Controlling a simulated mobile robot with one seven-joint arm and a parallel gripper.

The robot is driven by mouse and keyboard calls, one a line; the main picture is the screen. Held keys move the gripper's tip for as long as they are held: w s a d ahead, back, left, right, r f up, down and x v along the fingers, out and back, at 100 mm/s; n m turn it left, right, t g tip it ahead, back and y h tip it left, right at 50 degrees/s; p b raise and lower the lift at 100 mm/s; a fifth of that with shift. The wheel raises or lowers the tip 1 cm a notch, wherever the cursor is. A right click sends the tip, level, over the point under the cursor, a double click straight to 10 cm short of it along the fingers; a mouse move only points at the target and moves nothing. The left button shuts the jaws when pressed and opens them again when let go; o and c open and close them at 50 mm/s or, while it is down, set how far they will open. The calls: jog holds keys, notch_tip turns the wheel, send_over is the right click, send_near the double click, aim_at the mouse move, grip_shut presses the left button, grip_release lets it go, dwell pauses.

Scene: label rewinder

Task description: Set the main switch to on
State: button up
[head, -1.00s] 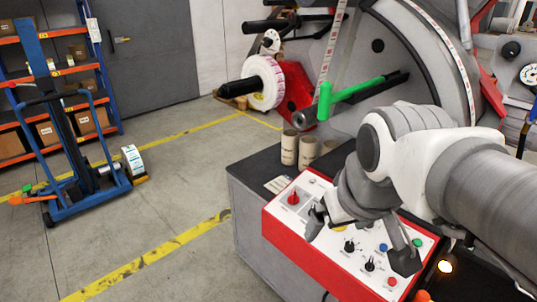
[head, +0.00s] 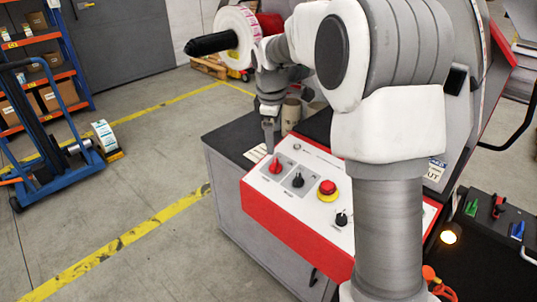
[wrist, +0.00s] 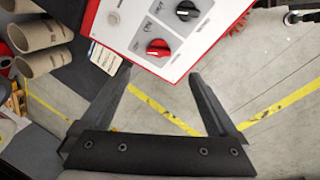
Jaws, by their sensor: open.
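The control panel (head: 325,232) has a white face and a red body. A red rotary knob (head: 276,165) sits in a grey square at its far left corner; I take it to be the main switch. It also shows in the wrist view (wrist: 158,48), beyond the fingertips. The lettering around it is too small to read surely, so I cannot tell its setting. My gripper (head: 269,148) points down just above the red knob in the head view. In the wrist view my gripper (wrist: 154,76) is open, with nothing between its fingers.
A black knob (head: 298,181) sits beside the red one, then a red mushroom button (head: 327,188) on yellow and another black knob (head: 342,218). Cardboard cores (wrist: 38,50) stand on the dark bench top behind the panel. Open floor lies left of the cabinet.

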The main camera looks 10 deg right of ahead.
aim_at(275, 164)
jog(key=b+x, duration=0.2)
jog(key=x, duration=1)
jog(key=shift+w+f, duration=0.15)
jog(key=shift+f, duration=0.15)
jog(key=c, duration=1.4)
